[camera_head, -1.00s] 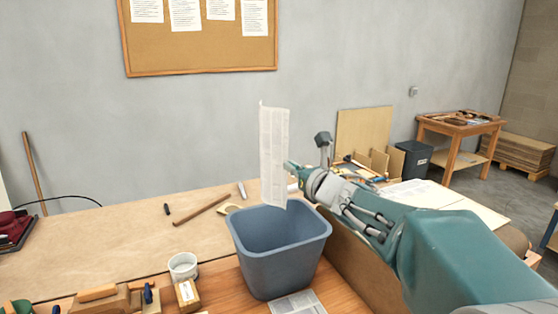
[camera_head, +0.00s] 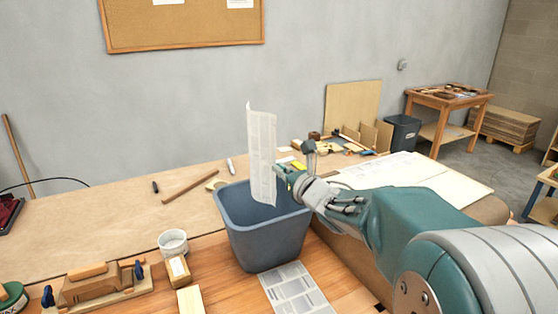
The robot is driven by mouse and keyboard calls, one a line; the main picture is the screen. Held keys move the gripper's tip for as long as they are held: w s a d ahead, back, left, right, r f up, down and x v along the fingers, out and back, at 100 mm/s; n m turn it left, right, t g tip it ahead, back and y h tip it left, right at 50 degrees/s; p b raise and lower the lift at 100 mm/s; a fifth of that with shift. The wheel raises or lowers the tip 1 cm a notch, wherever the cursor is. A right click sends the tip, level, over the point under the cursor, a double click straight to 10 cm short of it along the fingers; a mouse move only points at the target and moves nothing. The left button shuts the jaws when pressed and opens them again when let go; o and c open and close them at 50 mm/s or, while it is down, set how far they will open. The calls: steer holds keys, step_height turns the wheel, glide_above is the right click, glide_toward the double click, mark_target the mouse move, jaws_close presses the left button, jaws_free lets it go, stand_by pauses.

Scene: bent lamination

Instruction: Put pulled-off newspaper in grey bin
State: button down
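A sheet of newspaper (camera_head: 262,152) hangs upright from my gripper (camera_head: 289,175), with its lower end just over the mouth of the grey bin. The gripper looks shut on the sheet's right edge, though the fingertips are small in view. The blue-grey bin (camera_head: 266,240) stands on the near wooden bench, open at the top. My gripper is above the bin's right rim. Another piece of newspaper (camera_head: 296,290) lies flat on the bench in front of the bin.
A brown stick (camera_head: 190,186) lies behind. A dark bin (camera_head: 402,133) stands on the floor by a small table (camera_head: 447,100).

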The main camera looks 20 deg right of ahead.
steer(key=shift+f, duration=2.35)
steer(key=c, duration=0.7)
jaws_free()
steer(key=v, duration=1.2)
steer(key=shift+a, duration=0.1)
